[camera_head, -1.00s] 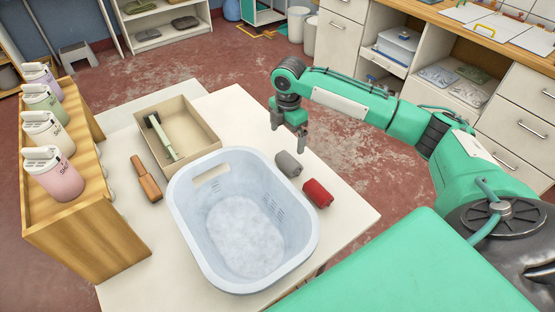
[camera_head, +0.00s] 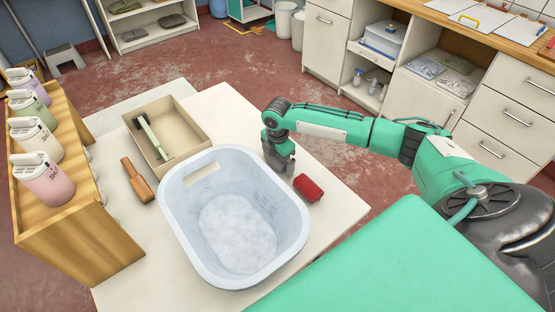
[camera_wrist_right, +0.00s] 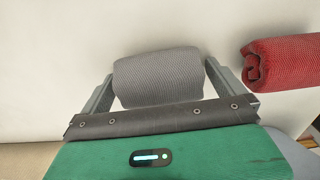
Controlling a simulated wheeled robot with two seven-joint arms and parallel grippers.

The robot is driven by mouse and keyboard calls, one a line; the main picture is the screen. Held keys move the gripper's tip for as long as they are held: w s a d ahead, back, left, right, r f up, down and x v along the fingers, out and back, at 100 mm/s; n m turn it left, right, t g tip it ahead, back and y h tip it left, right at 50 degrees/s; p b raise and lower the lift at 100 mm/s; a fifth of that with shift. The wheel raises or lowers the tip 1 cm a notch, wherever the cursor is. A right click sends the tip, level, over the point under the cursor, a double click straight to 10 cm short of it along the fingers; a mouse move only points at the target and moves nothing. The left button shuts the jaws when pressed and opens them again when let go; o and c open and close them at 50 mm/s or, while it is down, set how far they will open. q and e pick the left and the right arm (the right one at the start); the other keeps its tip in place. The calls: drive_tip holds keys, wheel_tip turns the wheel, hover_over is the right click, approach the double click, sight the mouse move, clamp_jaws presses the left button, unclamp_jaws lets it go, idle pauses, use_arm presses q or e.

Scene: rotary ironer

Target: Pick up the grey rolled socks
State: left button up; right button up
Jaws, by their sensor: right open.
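The grey rolled socks (camera_wrist_right: 158,78) lie on the white table and show between the two fingers of my right gripper (camera_wrist_right: 160,88) in the right wrist view. The gripper is open, with one finger on each side of the roll; I cannot tell whether they touch it. In the head view my right gripper (camera_head: 279,160) points down beside the basket and hides the grey socks. A red rolled sock pair (camera_head: 308,188) lies just to the right of it and also shows in the right wrist view (camera_wrist_right: 282,62). My left gripper is not in view.
A pale blue laundry basket (camera_head: 180,238) stands close to the left of my right gripper. A shallow beige box (camera_head: 185,130) with a green-handled tool and a brown wooden-looking item (camera_head: 137,180) are farther left. A wooden shelf (camera_head: 75,240) holds several bottles. The table (camera_head: 338,205) is clear at right.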

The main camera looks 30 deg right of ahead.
drive_tip(key=c, duration=1)
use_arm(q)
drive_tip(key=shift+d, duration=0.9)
